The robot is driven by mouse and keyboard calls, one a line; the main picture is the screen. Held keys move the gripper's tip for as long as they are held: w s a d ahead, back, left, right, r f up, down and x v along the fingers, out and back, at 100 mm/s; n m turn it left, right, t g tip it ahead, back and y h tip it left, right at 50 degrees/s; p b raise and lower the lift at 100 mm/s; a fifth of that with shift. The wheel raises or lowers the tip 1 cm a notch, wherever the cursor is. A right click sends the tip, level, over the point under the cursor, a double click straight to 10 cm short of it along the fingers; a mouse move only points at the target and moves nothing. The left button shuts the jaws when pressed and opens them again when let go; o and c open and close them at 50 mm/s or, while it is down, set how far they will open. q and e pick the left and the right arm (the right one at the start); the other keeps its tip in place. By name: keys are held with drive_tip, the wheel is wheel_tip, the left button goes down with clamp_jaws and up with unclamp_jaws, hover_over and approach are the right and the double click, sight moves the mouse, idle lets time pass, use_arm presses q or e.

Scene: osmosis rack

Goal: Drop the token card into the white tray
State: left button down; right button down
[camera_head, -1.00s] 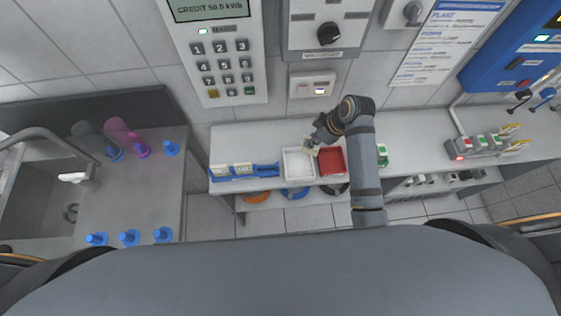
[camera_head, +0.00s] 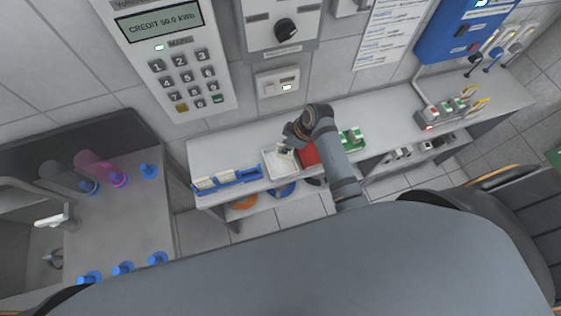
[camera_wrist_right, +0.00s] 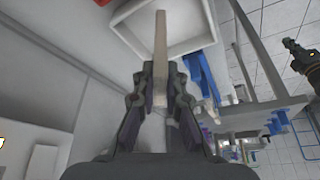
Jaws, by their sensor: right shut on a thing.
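My right gripper (camera_head: 287,146) is over the white tray (camera_head: 270,170) on the counter, its arm coming in from the right. In the right wrist view the fingers (camera_wrist_right: 160,92) are shut on a thin beige card (camera_wrist_right: 161,45), seen nearly edge-on. The card points toward the white tray (camera_wrist_right: 119,13) and overlaps its inside in that view. I cannot tell whether it touches the tray. A dark jointed part at the right edge of the wrist view looks like my left gripper (camera_wrist_right: 301,55); its fingers are not clear.
A red tray (camera_head: 308,154) is just right of the white one, partly hidden by my arm. A blue rack with cards (camera_head: 228,179) stands to its left. A green-and-white item (camera_head: 352,139) lies farther right. A keypad panel (camera_head: 172,60) hangs on the wall behind.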

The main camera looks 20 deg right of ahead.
drive_tip(key=c, duration=1.7)
unclamp_jaws()
drive_tip(key=shift+d, duration=0.2)
drive_tip(key=shift+o, duration=1.4)
drive_tip(key=shift+a, duration=0.1)
drive_tip(key=shift+o, duration=0.4)
drive_tip(key=shift+a, duration=0.15)
drive_tip(key=shift+r, duration=0.1)
use_arm(q)
drive_tip(key=shift+d+f, duration=0.1)
drive_tip(key=shift+d, duration=0.75)
use_arm(e)
drive_tip(key=v, duration=1.1)
drive_tip(key=shift+d+r, duration=0.25)
drive_tip(key=shift+r, duration=0.1)
